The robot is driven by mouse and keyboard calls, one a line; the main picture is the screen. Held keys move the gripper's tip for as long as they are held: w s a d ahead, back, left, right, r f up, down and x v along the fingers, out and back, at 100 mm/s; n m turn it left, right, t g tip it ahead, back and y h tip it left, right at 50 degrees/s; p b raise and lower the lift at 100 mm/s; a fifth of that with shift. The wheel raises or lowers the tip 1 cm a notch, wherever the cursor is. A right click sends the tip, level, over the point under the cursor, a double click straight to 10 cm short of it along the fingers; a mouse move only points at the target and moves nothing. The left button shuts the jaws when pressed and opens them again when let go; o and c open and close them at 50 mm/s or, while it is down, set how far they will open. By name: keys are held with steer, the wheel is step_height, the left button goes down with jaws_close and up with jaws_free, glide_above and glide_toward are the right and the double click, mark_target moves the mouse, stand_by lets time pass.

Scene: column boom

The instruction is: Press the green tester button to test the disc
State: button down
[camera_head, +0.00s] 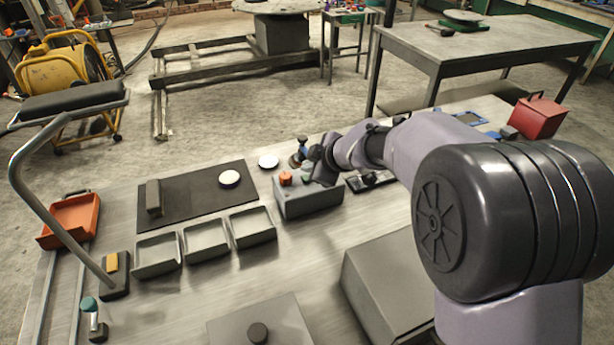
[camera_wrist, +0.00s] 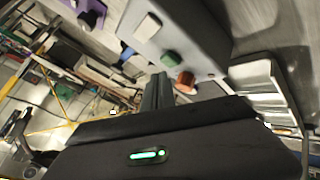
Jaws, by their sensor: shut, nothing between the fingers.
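The tester is a grey box (camera_head: 310,204) near the middle of the bench in the head view. In the wrist view the box (camera_wrist: 190,30) carries a green button (camera_wrist: 170,58), with a red-orange button (camera_wrist: 186,82) beside it and a pale square part on its other side. The red-orange button also shows in the head view (camera_head: 286,179). My gripper (camera_head: 316,175) is over the box's right part. In the wrist view my shut, empty fingers (camera_wrist: 158,82) point at the green button; I cannot tell whether they touch it. One white disc (camera_head: 229,178) lies on a dark mat.
Another pale disc (camera_head: 268,161) lies beside the dark mat (camera_head: 190,199). Several grey trays (camera_head: 207,252) stand left of the tester. A larger grey box (camera_head: 385,280) stands in front, below my arm. An orange bin (camera_head: 72,218) is at left, a red box (camera_head: 538,117) at back right.

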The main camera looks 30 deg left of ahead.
steer(key=shift+f+b, duration=0.9)
steer(key=shift+b, duration=0.65)
stand_by(0.4)
steer(key=shift+r, duration=0.1)
steer(key=shift+r+p, duration=0.35)
steer(key=shift+r, duration=0.45)
steer(key=shift+r+p, duration=1.25)
steer(key=shift+r, duration=1.25)
